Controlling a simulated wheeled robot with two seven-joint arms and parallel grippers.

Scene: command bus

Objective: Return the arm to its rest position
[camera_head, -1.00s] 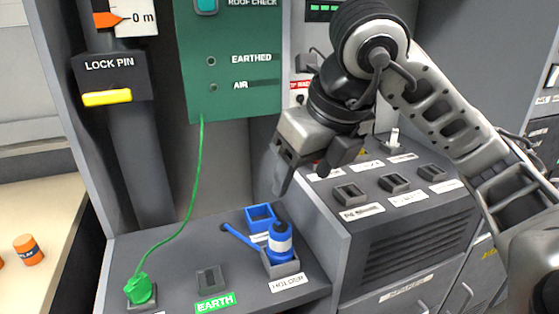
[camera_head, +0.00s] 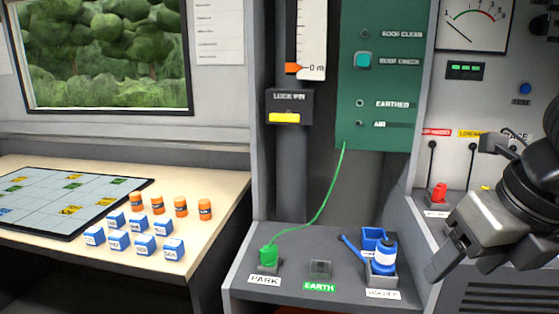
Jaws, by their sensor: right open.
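My right arm comes in from the right edge, and my right gripper (camera_head: 440,268) is open and empty. It hangs in the air to the right of the blue and white handheld device (camera_head: 383,258), which stands in the holder on the grey shelf. The gripper looks apart from the device. Part of my right arm is cut off by the picture's right edge. My left gripper is not in view.
A green plug (camera_head: 268,254) sits at PARK, its green cable running up to the green panel (camera_head: 376,85). The EARTH socket (camera_head: 320,268) is empty. Left, a table (camera_head: 215,185) holds a board (camera_head: 65,195), blue blocks (camera_head: 145,243) and orange cylinders (camera_head: 180,206).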

